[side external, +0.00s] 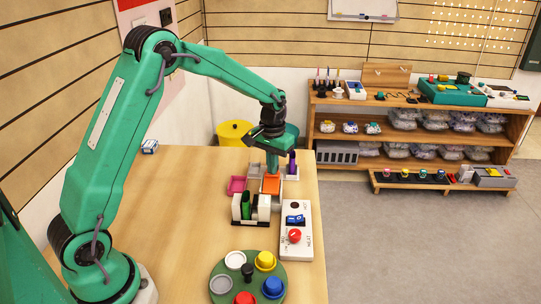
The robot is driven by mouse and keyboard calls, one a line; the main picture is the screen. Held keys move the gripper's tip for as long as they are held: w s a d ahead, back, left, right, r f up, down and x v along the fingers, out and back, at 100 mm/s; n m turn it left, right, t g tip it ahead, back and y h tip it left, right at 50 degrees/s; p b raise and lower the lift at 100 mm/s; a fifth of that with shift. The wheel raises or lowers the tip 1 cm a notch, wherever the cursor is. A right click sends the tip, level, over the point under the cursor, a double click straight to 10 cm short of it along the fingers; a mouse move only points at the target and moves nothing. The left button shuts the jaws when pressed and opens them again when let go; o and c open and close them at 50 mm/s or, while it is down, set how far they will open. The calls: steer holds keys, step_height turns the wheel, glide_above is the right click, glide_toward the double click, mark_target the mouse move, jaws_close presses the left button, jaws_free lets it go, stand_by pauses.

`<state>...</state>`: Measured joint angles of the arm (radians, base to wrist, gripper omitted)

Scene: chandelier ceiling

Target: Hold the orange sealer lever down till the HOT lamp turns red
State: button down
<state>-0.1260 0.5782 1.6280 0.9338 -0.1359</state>
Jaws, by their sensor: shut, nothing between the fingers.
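The orange sealer lever (271,185) is on the work table, just below my gripper. My gripper (272,171) is shut and points down, its tips at the lever's far end. I cannot tell whether they touch it or how far down the lever is. A white control box (306,262) stands to the right and nearer the camera. It carries a blue switch (295,220), a red knob (295,236) and a dark round spot (295,205) at its far end, which may be the HOT lamp. I see no red light there.
A round green tray (228,275) holds several coloured pieces. The table's left is mostly clear.

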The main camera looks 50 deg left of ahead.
steer(key=shift+s+d+f, duration=0.1)
steer(key=shift+f, duration=0.9)
stand_by(1.4)
steer(key=shift+r, duration=0.1)
steer(key=shift+w+a+r, duration=0.15)
steer(key=shift+r, duration=1.95)
steer(key=shift+w+a+r, duration=0.1)
steer(key=shift+r, duration=2)
steer(key=shift+r, duration=0.1)
steer(key=s+d+r+m+t, duration=0.1)
steer(key=s+d+r+t, duration=0.25)
steer(key=s+r, duration=0.85)
steer(key=s+d+f+m+t, duration=0.1)
steer(key=s+d+m+t, duration=0.1)
steer(key=s, duration=1.3)
steer(key=shift+s+d+f, duration=0.3)
steer(key=shift+d+f, duration=0.1)
steer(key=shift+d, duration=0.15)
